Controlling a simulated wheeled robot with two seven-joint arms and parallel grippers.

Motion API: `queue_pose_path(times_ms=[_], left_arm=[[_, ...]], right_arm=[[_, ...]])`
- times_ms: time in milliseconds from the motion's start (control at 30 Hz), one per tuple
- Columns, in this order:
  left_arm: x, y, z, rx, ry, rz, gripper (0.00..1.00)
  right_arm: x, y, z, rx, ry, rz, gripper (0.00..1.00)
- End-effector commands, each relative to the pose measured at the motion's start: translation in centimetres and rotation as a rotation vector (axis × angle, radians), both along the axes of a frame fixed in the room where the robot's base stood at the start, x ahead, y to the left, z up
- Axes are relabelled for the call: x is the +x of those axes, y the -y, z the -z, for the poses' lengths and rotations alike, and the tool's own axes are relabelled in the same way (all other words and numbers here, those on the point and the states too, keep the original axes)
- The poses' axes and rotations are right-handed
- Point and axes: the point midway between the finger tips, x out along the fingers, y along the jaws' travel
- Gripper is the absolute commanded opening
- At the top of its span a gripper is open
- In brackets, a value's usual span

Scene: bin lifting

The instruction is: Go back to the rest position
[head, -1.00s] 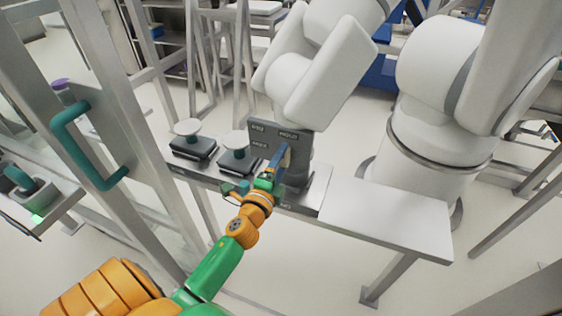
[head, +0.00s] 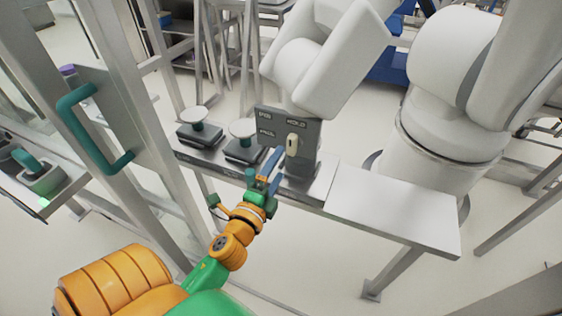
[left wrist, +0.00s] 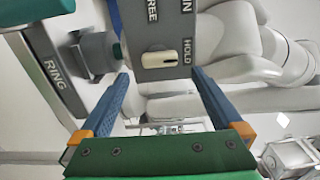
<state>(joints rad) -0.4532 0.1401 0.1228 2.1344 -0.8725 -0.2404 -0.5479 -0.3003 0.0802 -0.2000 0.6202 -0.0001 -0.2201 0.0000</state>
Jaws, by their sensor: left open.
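My left gripper (head: 270,165) has blue fingers on a green and orange arm. The panel carries a pale, elongated switch knob (head: 292,143) and several labels, one reading HOLD. In the left wrist view the spread fingers (left wrist: 161,76) point at the panel (left wrist: 205,35), with the knob (left wrist: 160,59) between their lines and a gap showing between the tips. My right gripper is not in view.
Two dark pads with round white-topped buttons (head: 193,115) stand on the steel bench (head: 395,212), left of the panel. A large white robot arm (head: 335,65) rises behind it. A metal frame with a teal handle (head: 75,130) stands at the left. The bench's right part is bare.

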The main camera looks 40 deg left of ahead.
Motion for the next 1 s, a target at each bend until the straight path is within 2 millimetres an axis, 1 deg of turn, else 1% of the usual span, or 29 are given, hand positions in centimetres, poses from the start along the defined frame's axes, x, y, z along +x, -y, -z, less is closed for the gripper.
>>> queue_pose_path(times_ms=[333,367,400,433,467,533,567,600,667,700,767,800,867,900,1000], left_arm=[[0.1,0.0,0.1,-0.002,-0.001,0.0,1.0],[0.1,0.0,0.4,-0.011,-0.009,0.001,1.0],[0.1,0.1,1.5,-0.038,-0.031,0.002,1.0],[0.1,0.2,3.0,-0.074,-0.058,0.004,1.0],[0.1,0.4,4.9,-0.123,-0.097,0.004,1.0],[-0.6,1.2,11.1,-0.284,-0.222,-0.007,1.0],[-1.4,1.7,14.2,-0.365,-0.286,-0.021,1.0],[-2.7,2.5,18.3,-0.477,-0.372,-0.046,1.0],[-5.4,3.7,24.0,-0.636,-0.5,-0.104,1.0],[-7.8,4.6,27.6,-0.736,-0.586,-0.156,1.0],[-11.9,5.9,32.2,-0.875,-0.708,-0.252,1.0],[-15.0,6.6,34.9,-0.954,-0.786,-0.329,1.0],[-19.5,7.5,37.9,-1.054,-0.882,-0.45,1.0],[-22.3,7.9,39.3,-1.103,-0.934,-0.531,1.0],[-27.9,8.5,41.4,-1.182,-1.022,-0.7,1.0]], right_arm=[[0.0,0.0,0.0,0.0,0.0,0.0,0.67],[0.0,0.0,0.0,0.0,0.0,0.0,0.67],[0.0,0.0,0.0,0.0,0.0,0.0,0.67],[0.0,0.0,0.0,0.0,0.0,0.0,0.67],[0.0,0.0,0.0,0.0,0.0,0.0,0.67],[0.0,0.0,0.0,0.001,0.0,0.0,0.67],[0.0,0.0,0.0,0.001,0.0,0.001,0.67],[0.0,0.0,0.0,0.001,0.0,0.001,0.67],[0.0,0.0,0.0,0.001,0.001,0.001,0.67],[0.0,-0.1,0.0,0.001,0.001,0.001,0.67],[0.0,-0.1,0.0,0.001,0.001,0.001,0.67],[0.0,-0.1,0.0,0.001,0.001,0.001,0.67],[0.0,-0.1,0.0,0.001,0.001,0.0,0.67],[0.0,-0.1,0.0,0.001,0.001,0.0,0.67],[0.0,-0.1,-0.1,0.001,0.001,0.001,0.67]])
